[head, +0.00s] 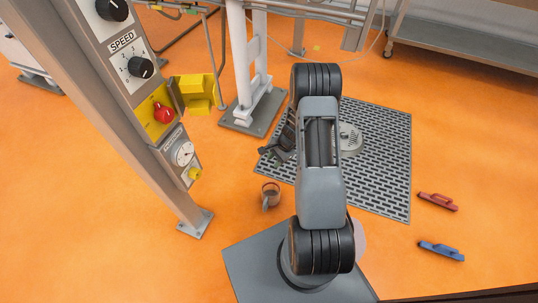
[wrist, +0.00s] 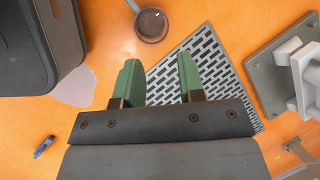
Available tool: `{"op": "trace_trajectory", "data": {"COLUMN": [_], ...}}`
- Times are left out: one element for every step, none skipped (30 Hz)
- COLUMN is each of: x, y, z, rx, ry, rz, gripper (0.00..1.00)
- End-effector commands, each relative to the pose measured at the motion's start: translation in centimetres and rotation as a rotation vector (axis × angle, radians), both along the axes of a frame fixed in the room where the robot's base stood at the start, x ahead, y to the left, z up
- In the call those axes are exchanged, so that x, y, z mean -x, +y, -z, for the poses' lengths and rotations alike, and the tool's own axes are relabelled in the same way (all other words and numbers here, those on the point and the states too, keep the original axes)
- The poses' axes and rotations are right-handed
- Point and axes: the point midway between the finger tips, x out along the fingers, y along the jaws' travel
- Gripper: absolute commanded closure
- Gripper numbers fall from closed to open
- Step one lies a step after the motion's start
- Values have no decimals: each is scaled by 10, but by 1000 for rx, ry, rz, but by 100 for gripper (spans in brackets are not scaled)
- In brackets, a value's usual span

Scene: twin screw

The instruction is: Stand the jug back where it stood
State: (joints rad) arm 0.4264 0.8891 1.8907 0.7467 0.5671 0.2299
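The jug (head: 270,194) is a small grey-brown vessel with a handle, standing on the orange floor left of my arm. In the wrist view the jug (wrist: 153,25) shows near the top edge, beyond my fingertips, with its handle towards the upper left. My gripper (wrist: 156,82) has green fingers that are apart, with nothing between them. In the head view my gripper (head: 277,151) is partly hidden by my arm, over the left edge of the grating and apart from the jug. A pale pink patch (head: 359,240) lies on the floor; it also shows in the wrist view (wrist: 76,88).
A grey floor grating (head: 385,150) lies beyond my arm. A red-handled tool (head: 437,201) and a blue-handled one (head: 441,250) lie at right. A control post (head: 150,115) with knobs stands at left, a white-legged frame (head: 250,105) behind. Orange floor around the jug is clear.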

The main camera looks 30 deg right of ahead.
Motion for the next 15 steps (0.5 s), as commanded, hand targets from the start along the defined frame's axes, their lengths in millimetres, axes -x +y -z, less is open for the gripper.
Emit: {"op": "trace_trajectory", "data": {"x": [-6,-6,-5,-3,1,6,12,18,27,34,42,53,61,70,81], "y": [11,18,27,34,41,49,56,62,70,75,81,86,91,94,98], "z": [-39,-59,-83,-101,-119,-141,-157,-173,-192,-206,-218,-233,-243,-252,-263], "rx": [25,40,58,74,90,113,132,152,179,200,221,250,271,294,322], "ry": [-49,-70,-97,-117,-136,-161,-178,-196,-218,-233,-248,-267,-278,-290,-303], "rz": [-103,-163,-242,-301,-361,-437,-496,-553,-625,-680,-733,-798,-847,-891,-948], "gripper": [64,64,64,64,64,64,64,64,64,64,64,64,64,64,64]}}
